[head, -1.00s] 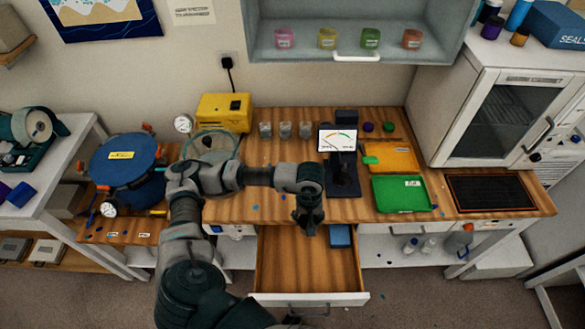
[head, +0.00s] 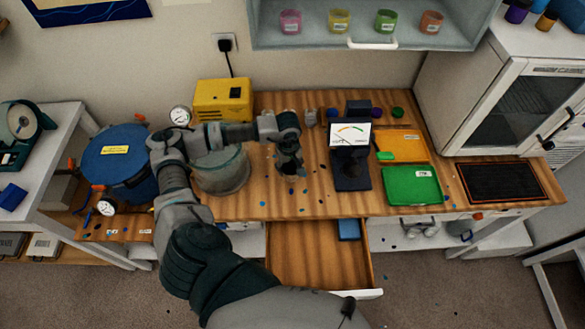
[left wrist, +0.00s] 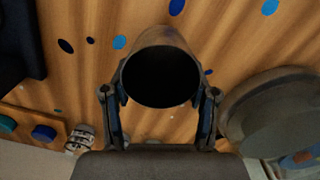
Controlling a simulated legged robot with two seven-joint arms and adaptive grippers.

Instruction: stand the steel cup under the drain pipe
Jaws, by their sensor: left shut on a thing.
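In the left wrist view a grey steel cup (left wrist: 163,75) with a dark round mouth sits between the fingers of my left gripper (left wrist: 160,108). The gripper is shut on it. In the head view my left gripper (head: 290,160) is over the middle of the wooden bench, left of the meter stand; the cup there is hard to tell from the fingers. I cannot tell whether the cup touches the bench. I cannot clearly make out the drain pipe. My right gripper is not in view.
A clear round chamber (head: 222,172) stands close left of the gripper. The meter stand (head: 350,165) is close right, a small cup (head: 310,117) behind. The green tray (head: 412,187) lies further right. The drawer (head: 305,250) below stands open.

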